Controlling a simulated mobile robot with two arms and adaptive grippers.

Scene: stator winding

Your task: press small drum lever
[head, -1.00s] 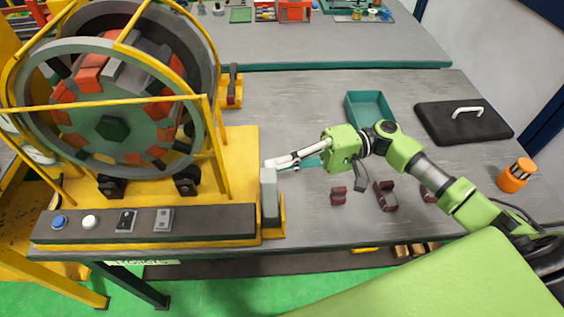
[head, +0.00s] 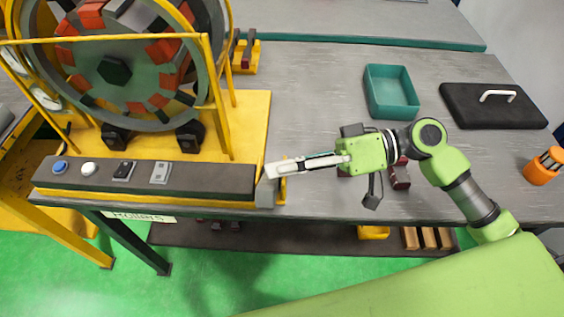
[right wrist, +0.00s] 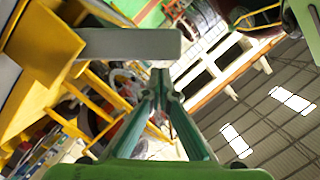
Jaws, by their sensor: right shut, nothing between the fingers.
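The grey lever (head: 265,193) sits at the right end of the dark control panel, on a yellow bracket beside the drum machine. It looks lower and more tilted than upright. My right gripper (head: 270,170) is shut and empty, with its fingertips right over the lever's top. In the right wrist view the lever is a grey bar (right wrist: 130,45) crossing just ahead of the shut fingertips (right wrist: 160,68). They look touching or nearly so; I cannot tell which. The gripper covers part of the bracket. My left gripper is not in view.
The drum machine (head: 112,70) with its yellow frame stands at left. The panel (head: 210,178) carries buttons and switches. A second, dark red lever (head: 247,50) stands behind. A teal tray (head: 392,110), a black lidded case (head: 492,125) and an orange cylinder (head: 543,166) are at right.

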